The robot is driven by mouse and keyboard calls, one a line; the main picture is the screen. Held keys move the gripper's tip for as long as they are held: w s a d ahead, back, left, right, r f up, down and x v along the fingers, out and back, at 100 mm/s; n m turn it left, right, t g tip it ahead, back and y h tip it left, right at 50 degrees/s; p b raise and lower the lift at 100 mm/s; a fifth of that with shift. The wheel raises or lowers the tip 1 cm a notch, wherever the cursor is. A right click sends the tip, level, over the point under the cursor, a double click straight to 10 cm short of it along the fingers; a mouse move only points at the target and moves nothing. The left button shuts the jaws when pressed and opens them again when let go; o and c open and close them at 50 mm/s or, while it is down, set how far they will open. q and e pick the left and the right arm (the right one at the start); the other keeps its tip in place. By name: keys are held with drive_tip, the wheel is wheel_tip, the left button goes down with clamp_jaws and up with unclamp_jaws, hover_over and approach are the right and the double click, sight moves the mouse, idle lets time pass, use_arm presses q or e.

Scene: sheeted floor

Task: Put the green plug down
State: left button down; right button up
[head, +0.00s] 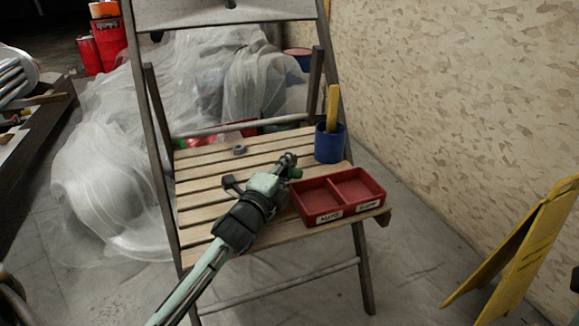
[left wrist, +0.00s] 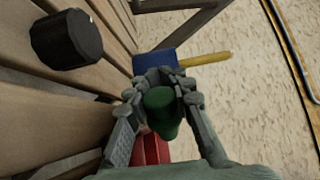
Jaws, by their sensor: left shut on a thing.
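The green plug (head: 296,173) is between the fingertips of my left gripper (head: 287,164), over the slatted seat of a wooden folding chair (head: 200,200). In the left wrist view the plug (left wrist: 160,100) sits between both fingers of the gripper (left wrist: 162,84), which is shut on it. The plug is close to the back left of a red two-compartment tray (head: 377,190), and I cannot tell its exact height above the seat. The tray compartments look empty. My right gripper is not in view.
A blue cup (head: 329,147) with a yellow handle (head: 333,103) in it stands behind the tray. A dark round cap (head: 239,150) lies on the seat's back part. The seat's left side has bare slats. A yellow folding sign (head: 510,250) stands at right.

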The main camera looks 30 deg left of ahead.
use_arm(q)
drive_tip(key=shift+f, duration=0.5)
drive_tip(key=c, duration=1.3)
unclamp_jaws()
drive_tip(key=shift+r, duration=0.1)
